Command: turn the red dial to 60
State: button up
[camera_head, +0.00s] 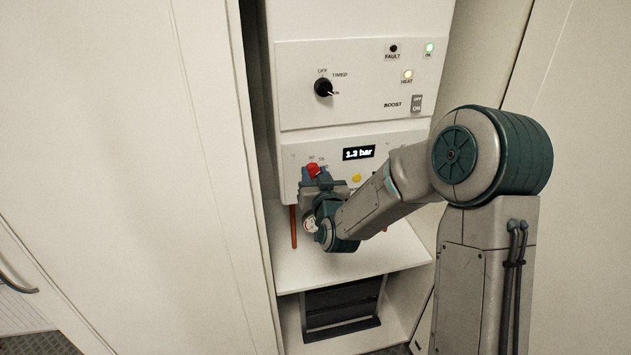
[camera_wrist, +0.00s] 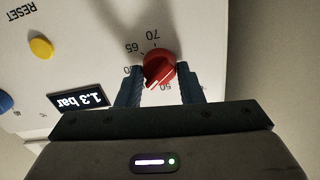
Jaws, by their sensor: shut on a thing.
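The red dial (camera_wrist: 160,66) sits on the white panel in the wrist view, with the numbers 65 and 70 readable beyond it. Other numbers beside it are partly covered. A pale mark on the dial slants toward the lower left of the wrist view; I cannot tell the exact value it points to. My gripper (camera_wrist: 161,80) has its two blue fingers on either side of the dial and is shut on it. In the head view the red dial (camera_head: 313,169) shows just above my gripper (camera_head: 314,178), whose wrist hides part of the lower panel.
A display (camera_head: 359,153) reads 1.3 bar, with a yellow button (camera_head: 356,178) below it. A black knob (camera_head: 324,88) and a boost switch (camera_head: 416,103) are on the panel above. A copper-coloured pipe (camera_head: 293,226) runs down beside my wrist. Cabinet walls stand close on both sides.

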jog(key=m+b, duration=0.1)
jog(key=b, duration=0.1)
jog(key=m+b, duration=0.2)
jog(key=shift+f+b, duration=0.35)
jog(key=shift+b, duration=0.05)
jog(key=m+b, duration=0.4)
jog(key=shift+d+r, duration=0.1)
jog(key=shift+r, duration=0.1)
jog(key=shift+m+b, duration=0.3)
jog(key=shift+b, duration=0.05)
jog(key=o, duration=0.9)
jog(key=shift+r, duration=0.1)
jog(key=shift+o, duration=0.2)
jog(key=b+v, duration=0.1)
jog(key=v, duration=1.2)
jog(key=shift+s+b, duration=0.3)
jog(key=shift+s, duration=0.1)
jog(key=shift+d, duration=0.15)
